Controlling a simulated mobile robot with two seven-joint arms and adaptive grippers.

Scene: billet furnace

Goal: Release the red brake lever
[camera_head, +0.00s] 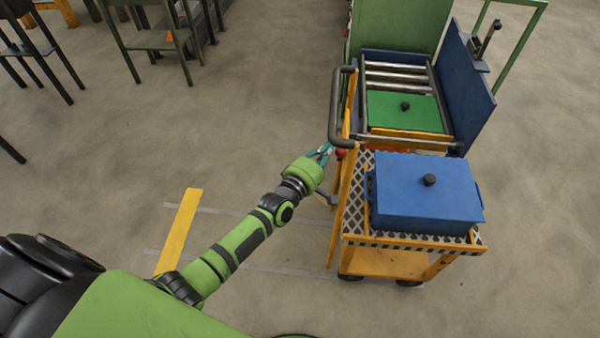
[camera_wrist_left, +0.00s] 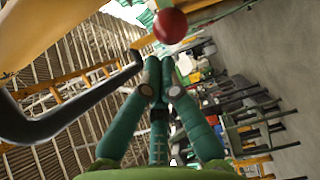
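The red ball knob of the brake lever (camera_head: 341,153) is at the left side of the orange trolley, below its dark handle. It also shows large in the left wrist view (camera_wrist_left: 170,26), just past my fingertips. The rest of the lever is hard to make out. My left gripper (camera_head: 325,150) has teal fingers that point at the knob, close to it. My right gripper is not in view.
The orange trolley (camera_head: 385,262) carries a blue lidded box (camera_head: 425,185). Its dark handle (camera_head: 335,110) rises close to my left gripper. Behind it stands a blue-sided roller station (camera_head: 468,85) with a green lid (camera_head: 390,112).

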